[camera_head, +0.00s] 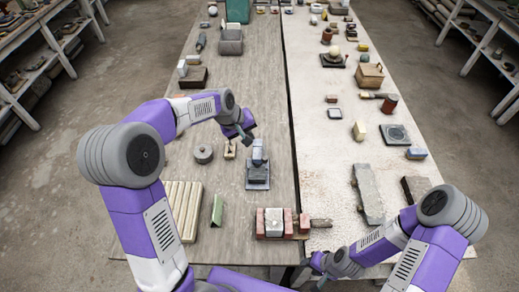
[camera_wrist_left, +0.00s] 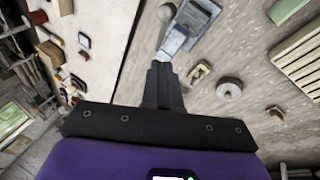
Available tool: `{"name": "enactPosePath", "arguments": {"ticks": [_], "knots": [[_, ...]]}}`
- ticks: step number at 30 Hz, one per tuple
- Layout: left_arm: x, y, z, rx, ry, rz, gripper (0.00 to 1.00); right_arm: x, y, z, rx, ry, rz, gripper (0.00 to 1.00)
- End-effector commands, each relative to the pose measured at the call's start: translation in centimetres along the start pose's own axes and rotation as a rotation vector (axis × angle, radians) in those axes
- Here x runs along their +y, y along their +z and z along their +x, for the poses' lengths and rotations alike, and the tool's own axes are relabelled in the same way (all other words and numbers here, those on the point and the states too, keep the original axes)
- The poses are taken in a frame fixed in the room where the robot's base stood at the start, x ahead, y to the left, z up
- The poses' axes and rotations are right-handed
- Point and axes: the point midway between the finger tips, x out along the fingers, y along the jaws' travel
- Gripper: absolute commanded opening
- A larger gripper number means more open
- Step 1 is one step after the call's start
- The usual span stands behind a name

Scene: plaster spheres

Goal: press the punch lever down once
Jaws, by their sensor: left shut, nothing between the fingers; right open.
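The punch (camera_head: 257,174) stands on the grey-brown table, a grey block on a flat square base with its lever (camera_head: 258,152) at the top end. My left gripper (camera_head: 249,138) is shut and empty, just above and beyond the lever. In the left wrist view, the shut fingers (camera_wrist_left: 161,72) point at the punch (camera_wrist_left: 196,15), with the pale lever (camera_wrist_left: 174,41) close to their tips. I cannot tell whether they touch it. My right gripper (camera_head: 318,268) is open and empty, low near the table's front edge.
A round grey disc (camera_head: 203,153) and a small tan part (camera_head: 230,149) lie left of the punch.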

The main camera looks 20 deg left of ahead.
Motion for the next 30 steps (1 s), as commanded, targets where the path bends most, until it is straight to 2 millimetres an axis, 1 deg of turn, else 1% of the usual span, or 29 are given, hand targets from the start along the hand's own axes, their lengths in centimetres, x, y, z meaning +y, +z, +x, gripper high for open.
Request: {"name": "enactPosePath", "arguments": {"ticks": [1,6,7,9,12,18,30], "knots": [[-0.1,0.1,1.3,-0.006,-0.003,-0.001,0.0,0.0,0.0,-0.1,0.0,0.0,0.0,0.43],[0.0,0.1,4.8,-0.004,-0.002,0.0,0.0,-0.1,0.0,-0.3,0.0,0.0,0.0,0.43],[0.0,0.1,5.4,-0.004,-0.002,0.0,0.0,-0.1,0.0,-0.4,0.0,0.0,0.0,0.43],[0.1,1.0,6.1,-0.004,-0.002,0.003,0.0,-0.2,0.0,-0.5,0.0,0.0,0.0,0.43],[0.0,1.9,7.0,-0.002,-0.001,0.001,0.0,-0.3,0.0,-0.7,0.0,0.0,0.0,0.43],[0.0,2.8,7.9,0.0,0.0,0.001,0.0,-0.3,0.0,-0.8,0.0,0.0,0.0,0.43],[0.1,2.8,8.1,0.002,0.002,0.003,0.0,-0.3,0.0,-0.7,0.0,0.0,0.0,0.43]]}}
